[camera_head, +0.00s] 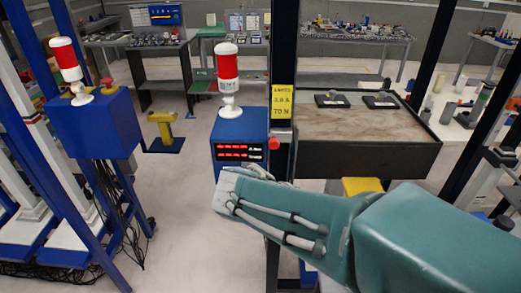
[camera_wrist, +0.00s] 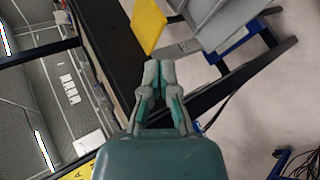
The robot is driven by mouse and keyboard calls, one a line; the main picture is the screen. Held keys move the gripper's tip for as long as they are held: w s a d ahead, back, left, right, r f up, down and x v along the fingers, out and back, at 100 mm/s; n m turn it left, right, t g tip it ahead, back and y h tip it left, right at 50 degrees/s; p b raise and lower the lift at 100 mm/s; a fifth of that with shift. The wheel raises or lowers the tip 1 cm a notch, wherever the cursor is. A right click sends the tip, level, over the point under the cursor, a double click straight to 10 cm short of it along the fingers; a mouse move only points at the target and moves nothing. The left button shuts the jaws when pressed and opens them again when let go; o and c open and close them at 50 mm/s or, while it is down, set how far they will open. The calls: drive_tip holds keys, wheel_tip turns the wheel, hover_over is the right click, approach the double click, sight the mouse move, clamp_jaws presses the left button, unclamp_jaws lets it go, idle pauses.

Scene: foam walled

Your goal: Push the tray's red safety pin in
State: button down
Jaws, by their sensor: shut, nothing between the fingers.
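In the head view a tray (camera_head: 345,117) with a brown mottled top and black sides stands beside a dark upright post. A small round red knob (camera_head: 274,143), which looks like the safety pin, sits on the post below a yellow label. How far it sticks out cannot be told. The forearm's front end is just below the knob in the picture; my gripper is mostly hidden there. In the wrist view my gripper (camera_wrist: 159,68) is shut and empty, with its fingertips over a dark edge. The red pin is not visible in the wrist view.
A blue box (camera_head: 238,150) with red displays and a red-white lamp stands left of the post. Another blue box (camera_head: 96,124) with a lamp is farther left. A yellow block (camera_head: 362,186) shows below the tray; a yellow piece (camera_wrist: 149,24) is beyond my fingertips.

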drive_tip(key=w+a+r+n+t+h, duration=0.1)
drive_tip(key=a+t, duration=0.4)
drive_tip(key=a, duration=0.5)
drive_tip(key=w+a+r+n+t, duration=0.1)
drive_tip(key=w+a+n+t, duration=0.3)
drive_tip(key=a, duration=0.6)
drive_tip(key=shift+w+a+n+t+h, duration=0.2)
drive_tip(key=shift+a+n+t+h, duration=0.15)
drive_tip(key=shift+t, duration=0.55)
drive_tip(key=shift+w+d, duration=0.1)
drive_tip(key=shift+w, duration=0.05)
drive_tip(key=s+d+x, duration=0.1)
drive_tip(key=d+x, duration=0.1)
drive_tip(key=x, duration=1)
drive_tip(key=shift+r, duration=0.25)
drive_tip(key=shift+s+d, duration=0.15)
